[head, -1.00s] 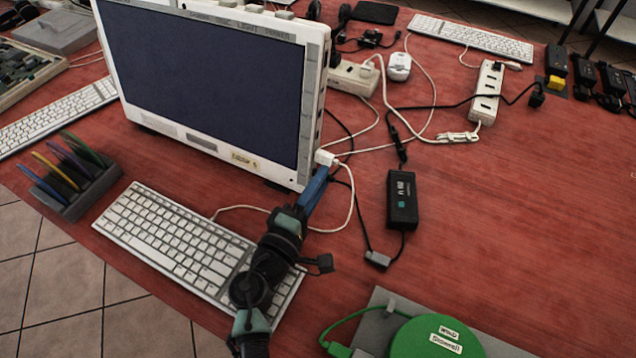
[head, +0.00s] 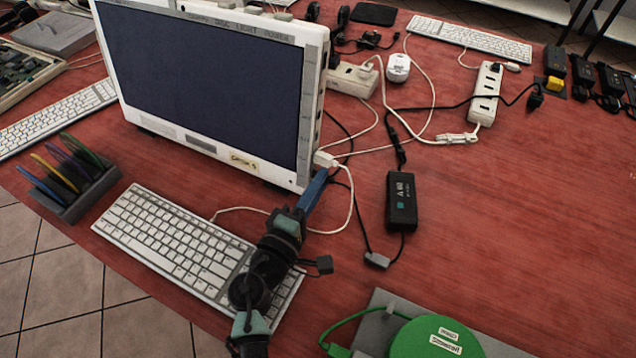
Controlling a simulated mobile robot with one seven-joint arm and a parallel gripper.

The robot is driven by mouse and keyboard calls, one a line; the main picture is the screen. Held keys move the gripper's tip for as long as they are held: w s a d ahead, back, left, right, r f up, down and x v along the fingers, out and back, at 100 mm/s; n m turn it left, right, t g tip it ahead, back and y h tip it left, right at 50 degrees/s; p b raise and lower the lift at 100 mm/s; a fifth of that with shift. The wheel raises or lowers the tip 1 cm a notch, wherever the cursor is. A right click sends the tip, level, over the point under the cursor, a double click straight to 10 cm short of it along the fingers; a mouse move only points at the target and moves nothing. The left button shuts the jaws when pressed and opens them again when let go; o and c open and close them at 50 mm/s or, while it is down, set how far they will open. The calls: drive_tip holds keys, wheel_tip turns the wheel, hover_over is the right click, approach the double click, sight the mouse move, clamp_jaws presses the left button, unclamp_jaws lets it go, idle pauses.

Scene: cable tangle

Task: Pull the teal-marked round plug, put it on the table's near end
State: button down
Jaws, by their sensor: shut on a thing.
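My gripper (head: 322,175), with blue fingers, reaches up to the lower right side edge of the white monitor (head: 312,120). Its fingers are shut on a small plug there, just below a white plug (head: 325,159). The gripped plug is hidden by the fingers, so its round shape and teal mark cannot be seen. A thin black cable (head: 360,222) leaves the fingertips and runs down to a grey connector (head: 377,260) by a black power adapter (head: 402,200) with a small teal mark. I cannot tell whether the plug is still seated.
A white keyboard (head: 165,235) lies under my arm at the near edge. A green disc (head: 437,337) on a grey plate is at the near right. White power strips (head: 487,92) and tangled cables lie behind. The red table (head: 540,220) is clear at the right.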

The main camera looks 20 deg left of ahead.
drive_tip(key=shift+d, duration=0.35)
idle(0.3)
drive_tip(key=shift+d, duration=1.35)
drive_tip(key=c, duration=1.4)
unclamp_jaws()
clamp_jaws()
